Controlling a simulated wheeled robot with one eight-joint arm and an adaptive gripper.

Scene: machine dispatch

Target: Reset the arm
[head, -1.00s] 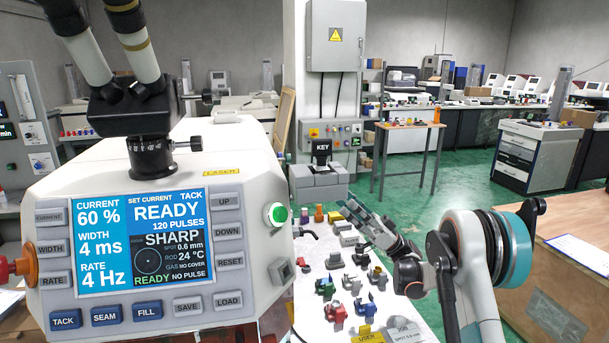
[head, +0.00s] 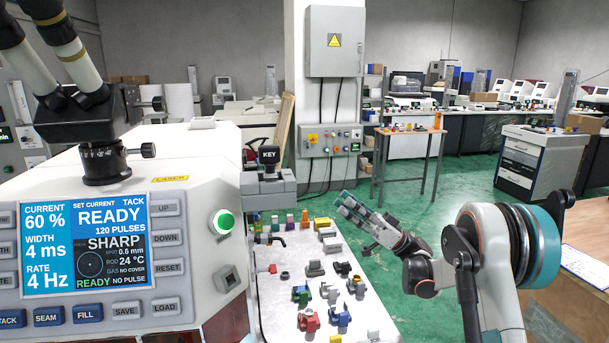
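My gripper (head: 350,207) is at the end of my arm, in the right half of the head view. It is raised above the far right edge of the white worktop and points up and left. It touches nothing that I can see. The fingers are seen from the side, so their opening is unclear. My arm (head: 490,260) bends at the right of the view.
A white machine with a lit screen (head: 86,244) fills the left, with a green button (head: 223,222) on its side. The white worktop (head: 275,325) holds several small coloured parts. A table (head: 410,132) stands behind. Green floor (head: 455,195) lies open beyond.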

